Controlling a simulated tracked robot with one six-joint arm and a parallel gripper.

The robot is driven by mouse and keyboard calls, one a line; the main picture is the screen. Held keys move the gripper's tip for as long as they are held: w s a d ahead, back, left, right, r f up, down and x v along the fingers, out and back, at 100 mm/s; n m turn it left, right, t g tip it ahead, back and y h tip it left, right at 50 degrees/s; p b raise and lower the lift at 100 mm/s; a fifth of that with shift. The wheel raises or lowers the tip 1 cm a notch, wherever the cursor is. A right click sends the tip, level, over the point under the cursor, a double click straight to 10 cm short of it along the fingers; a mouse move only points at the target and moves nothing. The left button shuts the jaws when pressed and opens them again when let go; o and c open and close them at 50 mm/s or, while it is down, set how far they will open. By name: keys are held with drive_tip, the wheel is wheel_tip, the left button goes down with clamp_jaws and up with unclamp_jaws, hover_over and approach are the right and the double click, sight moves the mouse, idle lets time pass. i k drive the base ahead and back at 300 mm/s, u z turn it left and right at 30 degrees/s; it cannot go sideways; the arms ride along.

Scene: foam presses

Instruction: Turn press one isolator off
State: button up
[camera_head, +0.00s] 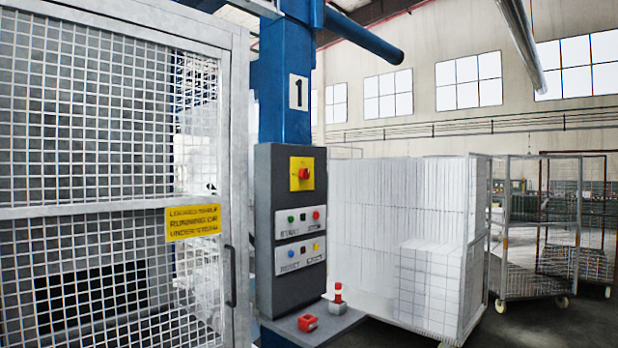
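The isolator (303,174) is a red rotary knob on a yellow square plate, high on a dark grey control panel (291,284). The panel is fixed to a blue column (287,120) marked with a black "1" on a white plate (298,92). The knob's exact position is too small to read. Below it are two light plates of push buttons: green (290,219) and red (316,215) on the upper, blue (291,254) and yellow (316,247) on the lower. My gripper is not in view.
A grey shelf under the panel holds a red block-like item (307,323) and a red-and-grey upright item (338,299). A mesh gate (233,277) with a yellow sign (193,222) stands left. A cart of white blocks (400,240) and wire trolleys (533,240) stand right.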

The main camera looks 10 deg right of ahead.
sight(304, 173)
drive_tip(key=k, duration=0.4)
drive_tip(key=z, duration=0.45)
drive_tip(key=i, duration=2.2)
drive_tip(key=u, duration=1)
drive_tip(key=i, duration=0.9)
drive_tip(key=u, duration=0.8)
